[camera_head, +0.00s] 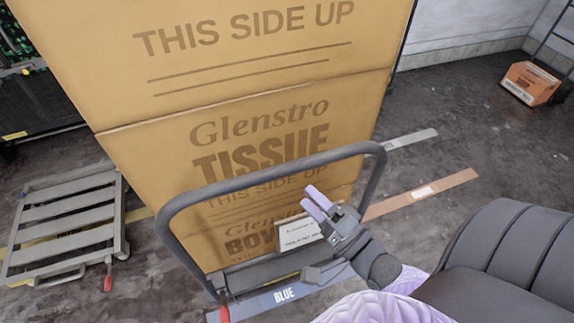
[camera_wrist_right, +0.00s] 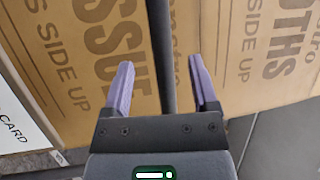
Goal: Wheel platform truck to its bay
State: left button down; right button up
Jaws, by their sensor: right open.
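The platform truck is in the head view, with a dark looped push handle (camera_head: 268,167) facing me and a dark deck (camera_head: 245,277) low behind it. Tall brown tissue cartons (camera_head: 262,95) stand on it, with a white card (camera_head: 297,234) low on their front. My right gripper (camera_head: 318,197) is open within the loop's outline, left of its right post. In the right wrist view its fingers (camera_wrist_right: 160,88) are apart, and a dark bar (camera_wrist_right: 160,40) lines up between them; I cannot tell whether they touch it. My left gripper is out of view.
A blue floor strip marked BLUE (camera_head: 285,296) lies below the handle. Grey (camera_head: 412,138) and brown (camera_head: 420,193) strips lie to the right. A grey flat cart (camera_head: 68,228) stands left, close by. An orange carton (camera_head: 530,82) on a hand truck stands far right. Floor between is clear.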

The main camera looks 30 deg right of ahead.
aim_at(281, 173)
jog(key=x, duration=0.8)
jog(key=shift+w+a, duration=0.1)
jog(key=shift+w, duration=0.15)
grip_shut()
dwell(0.9)
